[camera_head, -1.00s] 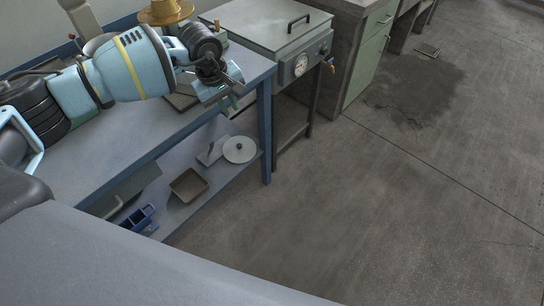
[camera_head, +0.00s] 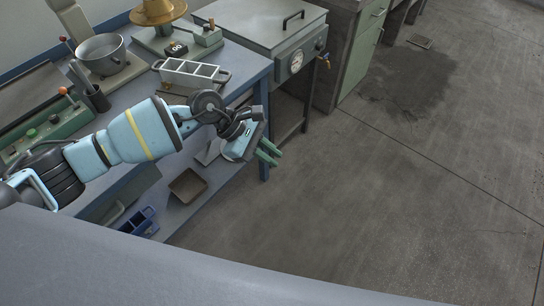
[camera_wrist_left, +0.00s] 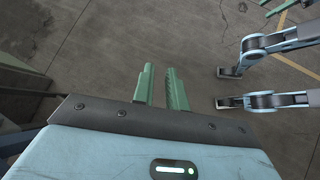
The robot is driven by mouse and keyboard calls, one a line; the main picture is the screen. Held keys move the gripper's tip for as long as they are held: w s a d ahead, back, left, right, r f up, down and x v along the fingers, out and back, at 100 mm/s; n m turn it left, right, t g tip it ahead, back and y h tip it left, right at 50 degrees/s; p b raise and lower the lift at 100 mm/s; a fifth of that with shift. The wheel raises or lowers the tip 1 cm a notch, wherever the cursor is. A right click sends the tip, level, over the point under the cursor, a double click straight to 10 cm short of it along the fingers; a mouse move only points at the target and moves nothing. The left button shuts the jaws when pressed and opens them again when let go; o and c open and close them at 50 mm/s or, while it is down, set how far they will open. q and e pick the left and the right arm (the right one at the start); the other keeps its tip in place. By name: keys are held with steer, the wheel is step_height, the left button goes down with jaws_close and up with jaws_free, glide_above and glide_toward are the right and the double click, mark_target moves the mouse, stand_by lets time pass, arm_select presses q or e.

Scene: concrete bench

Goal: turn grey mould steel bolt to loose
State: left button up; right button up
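The grey mould (camera_head: 194,74), an open block with several compartments, lies on the blue bench near its front right edge. Small dark fittings show at its ends; I cannot tell which one is the steel bolt. My left gripper (camera_head: 269,151) is in front of the bench edge, to the right of and below the mould, apart from it. Its two green fingers also show in the left wrist view (camera_wrist_left: 160,88), parted with only floor between them. Green finger-like parts, probably my right gripper (camera_wrist_left: 277,7), show at the top right there, cut off by the edge.
A metal pot (camera_head: 102,55), a dark cup (camera_head: 97,98) and a green control box (camera_head: 45,133) stand on the bench's left part. A grey lidded unit with a gauge (camera_head: 296,62) is to the right. The lower shelf holds a brown tray (camera_head: 187,187). The floor at right is clear.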

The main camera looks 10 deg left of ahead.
arm_select(q)
steer(key=shift+s+d+r+n+h, duration=0.15)
steer(key=shift+s+d+n+h, duration=0.35)
steer(key=shift+d+n+h, duration=0.1)
steer(key=shift+s+d+r+n+h, duration=0.15)
steer(key=shift+s+d+n+h, duration=0.35)
steer(key=shift+d+n, duration=0.1)
arm_select(e)
steer(key=shift+w+a+r, duration=0.2)
steer(key=shift+w+a, duration=0.15)
steer(key=shift+w, duration=0.15)
